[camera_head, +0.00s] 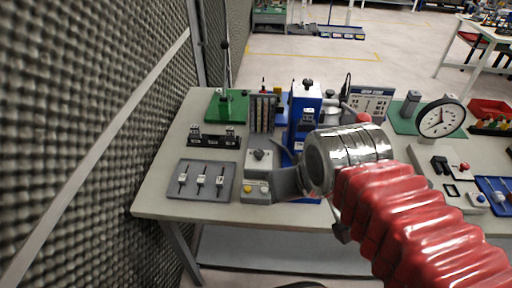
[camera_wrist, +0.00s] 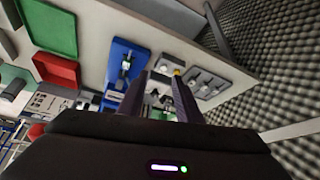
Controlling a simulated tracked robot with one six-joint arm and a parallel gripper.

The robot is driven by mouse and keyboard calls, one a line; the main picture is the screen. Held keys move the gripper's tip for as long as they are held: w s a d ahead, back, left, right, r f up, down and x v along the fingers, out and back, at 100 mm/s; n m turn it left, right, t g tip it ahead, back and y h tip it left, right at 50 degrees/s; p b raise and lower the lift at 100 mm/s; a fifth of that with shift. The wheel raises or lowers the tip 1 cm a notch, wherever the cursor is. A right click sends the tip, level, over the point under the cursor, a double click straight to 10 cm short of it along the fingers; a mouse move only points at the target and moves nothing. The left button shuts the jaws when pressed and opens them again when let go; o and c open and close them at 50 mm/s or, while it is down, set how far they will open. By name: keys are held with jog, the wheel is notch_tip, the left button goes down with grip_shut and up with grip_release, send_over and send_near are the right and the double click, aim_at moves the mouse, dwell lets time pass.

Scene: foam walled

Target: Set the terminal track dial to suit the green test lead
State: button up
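My gripper (camera_head: 280,182) is dark and reaches left from the silver wrist, close to the front right of a grey control box. This box has a round dark knob (camera_head: 259,155) on top and a yellow button (camera_head: 248,188) at the front. In the wrist view my gripper's two fingers (camera_wrist: 163,76) stand apart with nothing held between them. I cannot tell which dial belongs to the terminal track. No green test lead can be made out.
A grey panel with several levers (camera_head: 201,180) lies left of the box. A blue upright device (camera_head: 304,108) stands behind my wrist, with a printed chart (camera_head: 372,103) and a gauge (camera_head: 441,118) to the right. A foam wall (camera_head: 90,110) borders the left side.

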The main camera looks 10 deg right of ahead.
jog(key=shift+o, duration=0.5)
jog(key=shift+o, duration=0.7)
jog(key=shift+r, duration=0.1)
jog(key=shift+o, duration=0.6)
jog(key=shift+w+r, duration=0.3)
jog(key=shift+w, duration=0.2)
jog(key=w+r+n+g, duration=0.3)
jog(key=w+r+n, duration=0.1)
jog(key=w, duration=0.7)
jog(key=n+g, duration=0.3)
jog(key=n, duration=0.2)
send_over(259, 152)
notch_tip(259, 152, down, 4)
jog(key=shift+f, duration=0.2)
jog(key=shift+f, duration=0.15)
notch_tip(259, 152, down, 14)
jog(key=shift+r, duration=0.25)
jog(key=shift+c, duration=0.3)
